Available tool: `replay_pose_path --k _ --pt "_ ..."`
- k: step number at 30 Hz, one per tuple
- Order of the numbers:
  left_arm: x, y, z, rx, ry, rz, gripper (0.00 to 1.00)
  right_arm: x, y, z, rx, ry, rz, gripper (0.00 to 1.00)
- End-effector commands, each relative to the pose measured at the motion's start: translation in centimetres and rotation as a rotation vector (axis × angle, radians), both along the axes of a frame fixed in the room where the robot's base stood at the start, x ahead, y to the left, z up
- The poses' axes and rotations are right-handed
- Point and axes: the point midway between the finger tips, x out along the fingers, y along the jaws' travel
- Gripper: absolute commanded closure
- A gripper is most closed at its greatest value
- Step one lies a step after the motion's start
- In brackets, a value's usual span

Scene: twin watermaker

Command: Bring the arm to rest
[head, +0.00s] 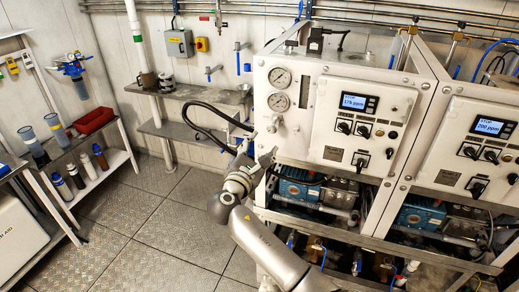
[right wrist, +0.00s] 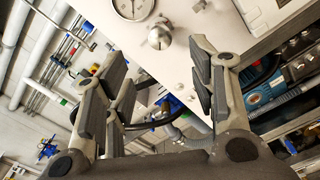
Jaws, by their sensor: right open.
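My right arm (head: 268,245) reaches up from the bottom of the head view. Its right gripper (head: 262,147) is in front of the left edge of the left watermaker panel (head: 290,135), below the two gauges. In the right wrist view the right gripper (right wrist: 158,68) has its fingers spread wide with nothing between them. Beyond the fingers that view shows a round metal knob (right wrist: 159,38) on the white panel and part of a gauge (right wrist: 133,6). I cannot tell how far the fingertips are from the panel. My left gripper is not in view.
A second panel (head: 449,160) with a display stands at the right. Blue pumps (head: 299,186) sit below the left panel. A black hose (head: 199,116) loops behind the gripper. A shelf rack (head: 95,182) with bottles stands at the left. The floor (head: 140,228) between is clear.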

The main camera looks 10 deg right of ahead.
Motion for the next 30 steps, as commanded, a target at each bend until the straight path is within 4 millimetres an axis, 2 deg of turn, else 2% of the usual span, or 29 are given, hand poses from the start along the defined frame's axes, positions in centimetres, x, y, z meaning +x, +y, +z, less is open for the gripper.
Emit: replay_pose_path --k 8,11,14,17,18,20,24,26,27,30 --pt "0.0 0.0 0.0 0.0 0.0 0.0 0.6 0.0 0.0 -0.2 0.001 0.002 0.0 0.48" --pt "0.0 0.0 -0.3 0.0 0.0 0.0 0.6 0.0 -0.1 -2.0 0.024 0.021 0.009 0.48" --pt "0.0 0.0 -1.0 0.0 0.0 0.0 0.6 -0.1 -0.4 -6.8 0.086 0.07 0.029 0.48" --pt "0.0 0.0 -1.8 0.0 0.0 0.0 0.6 -0.7 -0.7 -13.9 0.198 0.141 0.052 0.48" --pt "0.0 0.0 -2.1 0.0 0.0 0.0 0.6 -1.3 -0.8 -17.0 0.251 0.172 0.057 0.48" --pt "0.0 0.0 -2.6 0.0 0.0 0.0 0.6 -2.3 -1.0 -21.6 0.334 0.214 0.06 0.48" --pt "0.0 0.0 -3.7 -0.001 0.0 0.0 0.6 -5.8 -1.6 -31.8 0.538 0.305 0.036 0.48" --pt "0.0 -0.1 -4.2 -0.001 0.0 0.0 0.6 -7.8 -1.7 -36.0 0.628 0.34 0.014 0.48" --pt "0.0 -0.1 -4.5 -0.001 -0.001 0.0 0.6 -9.3 -1.9 -38.7 0.689 0.362 -0.006 0.48" --pt "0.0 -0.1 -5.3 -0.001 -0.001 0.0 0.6 -13.5 -2.2 -45.2 0.845 0.41 -0.07 0.48"
